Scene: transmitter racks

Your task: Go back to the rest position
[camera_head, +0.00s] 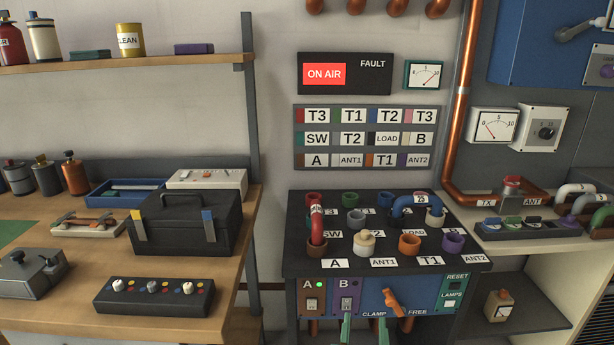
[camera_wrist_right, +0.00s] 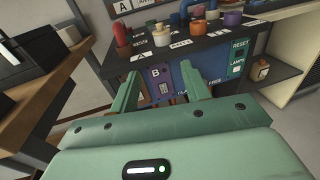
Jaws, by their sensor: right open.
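My right gripper (camera_head: 359,330) shows at the bottom edge of the head view as two green fingers in front of the black patch stand (camera_head: 330,258). In the right wrist view its fingers (camera_wrist_right: 161,80) are apart, with nothing between them, and point at the stand's front panel. A red U-link (camera_head: 317,222) sits on the stand's left sockets, and a blue U-link (camera_head: 405,206) on the back right ones. The orange clamp lever (camera_head: 392,302) is tilted on the front panel, beside the fingers in the picture. My left gripper is not in view.
A wooden bench (camera_head: 235,262) on the left holds a black toolbox (camera_head: 185,228) and a knob box (camera_head: 158,296). A side shelf (camera_head: 525,240) with cable plugs stands at right, with a small bottle (camera_head: 498,304) below.

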